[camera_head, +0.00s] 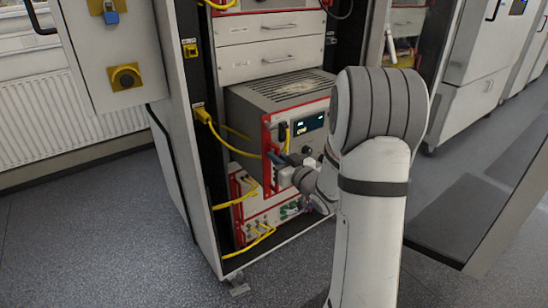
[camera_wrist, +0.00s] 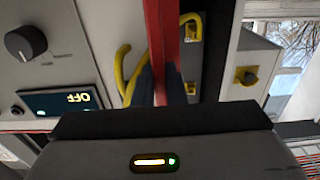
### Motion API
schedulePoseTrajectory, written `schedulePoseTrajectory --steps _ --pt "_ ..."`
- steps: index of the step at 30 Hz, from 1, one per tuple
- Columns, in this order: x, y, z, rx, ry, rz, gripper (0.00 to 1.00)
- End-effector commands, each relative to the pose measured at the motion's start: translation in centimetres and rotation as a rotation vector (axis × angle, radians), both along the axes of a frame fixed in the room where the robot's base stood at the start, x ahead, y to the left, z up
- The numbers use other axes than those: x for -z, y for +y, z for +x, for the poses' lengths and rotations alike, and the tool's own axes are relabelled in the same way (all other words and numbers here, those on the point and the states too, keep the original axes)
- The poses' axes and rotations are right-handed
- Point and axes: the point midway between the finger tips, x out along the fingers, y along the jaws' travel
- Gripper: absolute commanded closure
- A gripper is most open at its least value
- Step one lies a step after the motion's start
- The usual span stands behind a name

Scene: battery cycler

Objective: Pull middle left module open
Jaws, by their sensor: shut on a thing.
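The middle module (camera_head: 258,100) is a grey box with a slotted top, and it juts forward out of the cabinet. Its light front panel has red edge strips and a small dark display (camera_head: 308,124); in the wrist view the display (camera_wrist: 60,101) reads OFF upside down. My gripper (camera_head: 274,158) is at the lower left of this front. In the wrist view its dark blue fingers (camera_wrist: 160,86) are on both sides of an upright red strip (camera_wrist: 162,35) at the panel's edge, shut on it. My arm hides the front's lower right part.
Yellow cables (camera_head: 233,147) loop along the cabinet's left side close to my gripper. A lower module (camera_head: 262,213) with red edges sits below, and closed drawers (camera_head: 268,57) are above. An open cabinet door (camera_head: 110,50) stands at left. Grey floor (camera_head: 110,220) is free in front.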

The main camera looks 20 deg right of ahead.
Motion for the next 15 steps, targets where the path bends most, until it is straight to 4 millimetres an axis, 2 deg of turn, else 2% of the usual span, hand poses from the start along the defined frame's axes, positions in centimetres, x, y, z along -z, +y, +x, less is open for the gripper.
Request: schedulePoseTrajectory --steps 5,6,13,15 --pt "0.02 0.03 0.04 0.0 0.001 0.0 1.0" --pt "0.01 0.05 0.05 0.0 0.0 0.0 0.88" --pt "-0.03 0.13 0.07 -0.002 -0.001 0.0 0.69" --pt "-0.04 0.15 0.08 -0.003 -0.001 0.0 0.67"
